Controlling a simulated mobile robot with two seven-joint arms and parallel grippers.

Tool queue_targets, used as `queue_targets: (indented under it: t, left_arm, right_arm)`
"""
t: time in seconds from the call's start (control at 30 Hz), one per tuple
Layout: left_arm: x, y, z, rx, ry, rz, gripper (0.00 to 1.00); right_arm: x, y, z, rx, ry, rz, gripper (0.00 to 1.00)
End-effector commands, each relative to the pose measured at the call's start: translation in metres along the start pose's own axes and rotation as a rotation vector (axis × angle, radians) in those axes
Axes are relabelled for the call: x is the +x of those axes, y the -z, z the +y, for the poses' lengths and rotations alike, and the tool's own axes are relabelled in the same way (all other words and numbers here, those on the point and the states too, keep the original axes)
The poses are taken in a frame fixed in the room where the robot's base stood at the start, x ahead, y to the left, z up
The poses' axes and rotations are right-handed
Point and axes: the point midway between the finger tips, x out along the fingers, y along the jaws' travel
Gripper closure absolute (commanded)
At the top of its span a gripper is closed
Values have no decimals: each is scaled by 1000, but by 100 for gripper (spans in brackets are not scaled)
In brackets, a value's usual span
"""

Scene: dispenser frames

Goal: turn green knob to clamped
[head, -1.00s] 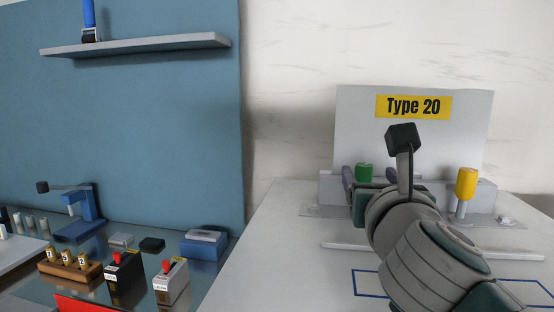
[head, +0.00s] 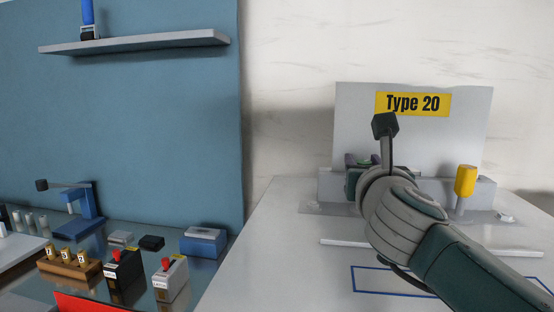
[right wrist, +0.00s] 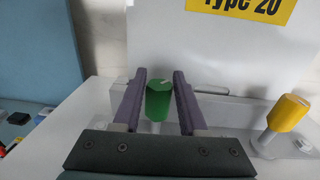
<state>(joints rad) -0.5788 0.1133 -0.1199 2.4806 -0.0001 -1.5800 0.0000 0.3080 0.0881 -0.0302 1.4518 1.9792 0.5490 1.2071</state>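The green knob (right wrist: 158,102) stands upright in the right wrist view, between the two purple fingers of my right gripper (right wrist: 160,75). The fingers are open, one on each side of the knob, with narrow gaps showing. In the head view my right gripper (head: 362,161) is at the grey fixture (head: 325,186) under the "Type 20" sign (head: 413,104). My wrist hides most of the knob there. My left gripper is not in view.
A yellow knob (head: 465,181) stands on the fixture to the right; it also shows in the right wrist view (right wrist: 287,113). A white bar (head: 495,251) lies in front. Several dispenser parts, including a blue box (head: 204,242), stand on the left table.

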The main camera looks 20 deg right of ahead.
Motion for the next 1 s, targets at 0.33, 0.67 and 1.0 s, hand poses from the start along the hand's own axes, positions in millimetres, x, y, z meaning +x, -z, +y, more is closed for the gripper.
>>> queue_targets:
  t: [0.33,0.67,1.0]
  left_arm:
    - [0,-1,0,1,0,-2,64]
    - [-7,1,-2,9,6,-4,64]
    - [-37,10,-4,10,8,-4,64]
  right_arm:
    - [0,0,0,0,0,0,99]
    - [0,-2,-1,-3,-31,1,100]
    - [1,-2,-1,-4,-313,1,100]
